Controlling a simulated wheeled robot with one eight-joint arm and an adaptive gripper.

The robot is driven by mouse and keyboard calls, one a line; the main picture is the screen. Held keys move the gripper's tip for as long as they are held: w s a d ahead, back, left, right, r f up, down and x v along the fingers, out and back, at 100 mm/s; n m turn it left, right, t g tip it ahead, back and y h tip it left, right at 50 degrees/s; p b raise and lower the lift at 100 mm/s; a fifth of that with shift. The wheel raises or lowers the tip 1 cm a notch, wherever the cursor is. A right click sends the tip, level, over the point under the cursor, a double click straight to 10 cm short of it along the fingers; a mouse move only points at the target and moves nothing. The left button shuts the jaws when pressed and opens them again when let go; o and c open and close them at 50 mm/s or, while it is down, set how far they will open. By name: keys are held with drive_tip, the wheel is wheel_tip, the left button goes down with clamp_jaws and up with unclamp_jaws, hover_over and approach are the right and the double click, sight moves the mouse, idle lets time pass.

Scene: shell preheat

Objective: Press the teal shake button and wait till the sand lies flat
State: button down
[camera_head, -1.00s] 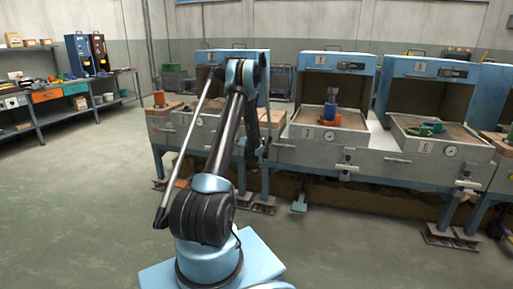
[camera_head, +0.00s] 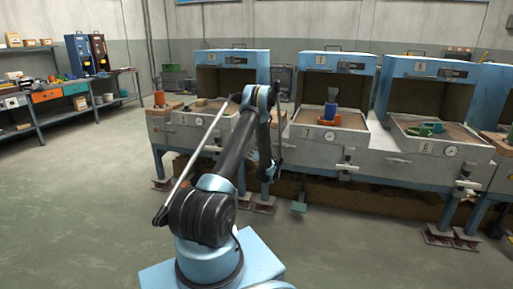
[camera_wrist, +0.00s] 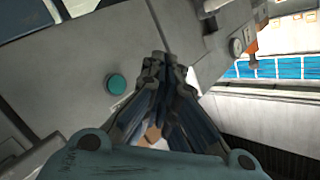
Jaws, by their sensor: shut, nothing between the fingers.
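The teal button (camera_wrist: 117,84) is a round cap on a grey panel (camera_wrist: 75,62) in the wrist view, left of my fingertips. My gripper (camera_wrist: 160,60) is shut and empty, with its fingertips together in front of the panel. A gap shows in the picture between the fingertips and the button; whether the tips touch the panel I cannot tell. In the head view my gripper (camera_head: 268,172) is low at the front of the sand stations, small and partly hidden by my arm. The button cannot be made out there.
The right station (camera_head: 440,158) holds green pieces (camera_head: 425,129). A shelf bench (camera_head: 40,110) stands far left. The floor in front is open.

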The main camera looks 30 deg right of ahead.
drive_tip(key=w+d, duration=0.5)
drive_tip(key=d, duration=0.1)
drive_tip(key=shift+w+d, duration=0.25)
idle(1.6)
drive_tip(key=shift+w+d, duration=0.3)
drive_tip(key=shift+w+d, duration=0.25)
drive_tip(key=shift+d, duration=0.1)
idle(1.1)
drive_tip(key=shift+a, duration=0.1)
drive_tip(key=shift+s+a, duration=0.55)
drive_tip(key=shift+s+a, duration=1.6)
drive_tip(key=shift+a, duration=0.3)
drive_tip(key=shift+r, duration=0.1)
